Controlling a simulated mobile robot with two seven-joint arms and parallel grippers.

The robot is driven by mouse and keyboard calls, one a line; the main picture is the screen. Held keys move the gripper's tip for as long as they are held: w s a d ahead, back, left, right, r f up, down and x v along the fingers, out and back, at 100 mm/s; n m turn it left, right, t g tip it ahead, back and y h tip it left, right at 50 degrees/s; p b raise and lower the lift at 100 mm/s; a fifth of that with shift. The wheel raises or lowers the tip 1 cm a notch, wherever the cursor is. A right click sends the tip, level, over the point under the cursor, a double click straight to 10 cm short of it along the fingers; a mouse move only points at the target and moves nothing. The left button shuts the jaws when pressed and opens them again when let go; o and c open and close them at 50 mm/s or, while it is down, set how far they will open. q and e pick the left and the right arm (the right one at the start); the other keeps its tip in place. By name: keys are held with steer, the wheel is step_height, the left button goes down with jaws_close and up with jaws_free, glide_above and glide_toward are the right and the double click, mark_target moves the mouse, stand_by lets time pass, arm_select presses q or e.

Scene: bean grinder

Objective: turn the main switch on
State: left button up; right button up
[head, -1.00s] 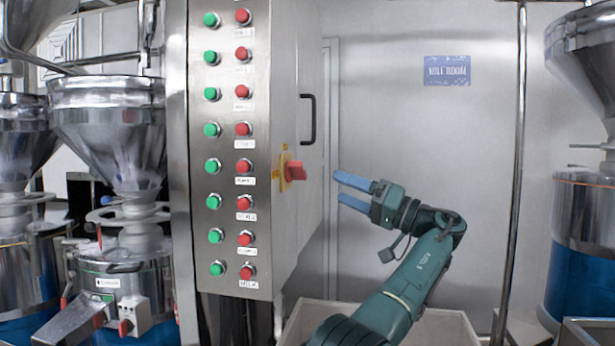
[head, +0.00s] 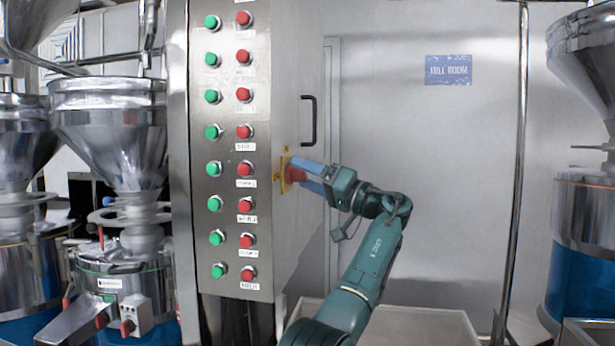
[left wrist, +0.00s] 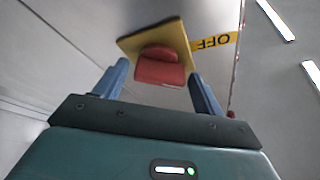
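The main switch is a red handle (head: 297,174) on a yellow plate (head: 284,169), fixed to the side of the steel control cabinet. My left gripper (head: 303,175) is at the switch, with one blue finger above and one below the red handle, partly hiding it. In the left wrist view the red handle (left wrist: 160,68) lies between the two spread fingers (left wrist: 159,85), with a gap visible on each side. A yellow tab reading OFF (left wrist: 213,42) shows beside the plate. My right gripper is not in view.
The cabinet front (head: 228,130) carries columns of green and red buttons. A black door handle (head: 309,120) is above the switch. A pale bin (head: 420,322) stands below my arm. Steel grinders (head: 110,150) are at left. Space right of the arm is free.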

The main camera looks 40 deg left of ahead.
arm_select(q)
steer(key=c, duration=0.8)
